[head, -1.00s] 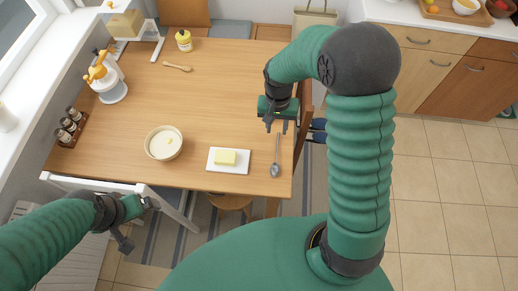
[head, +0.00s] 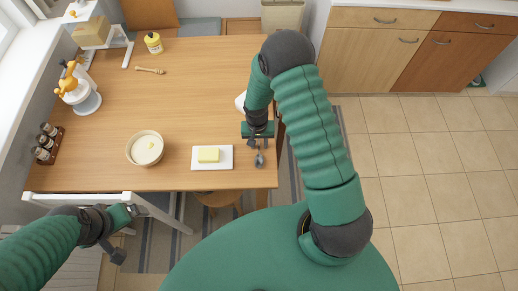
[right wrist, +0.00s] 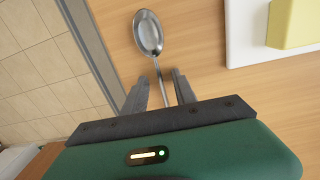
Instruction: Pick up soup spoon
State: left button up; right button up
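The metal soup spoon (right wrist: 149,35) lies on the wooden table near its right edge. In the right wrist view its bowl points away from my gripper and its handle runs back between the fingers. In the head view the spoon (head: 259,159) shows mostly as its bowl, the handle hidden under my gripper. My right gripper (right wrist: 159,92) is open, with one finger on each side of the handle; the gap to the table cannot be told. My left gripper (head: 128,230) is off the table's front-left side, above a white chair; its finger state is unclear.
A white board (head: 196,164) with butter (head: 208,155) lies left of the spoon. A bowl (head: 145,148), a spice rack (head: 48,144), a juicer (head: 79,88), a yellow jar (head: 153,43) and a wooden dipper (head: 150,70) stand or lie farther left. The table's middle is clear.

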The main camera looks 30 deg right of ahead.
grip_shut()
jog(key=shift+r, duration=0.15)
dwell(0.4)
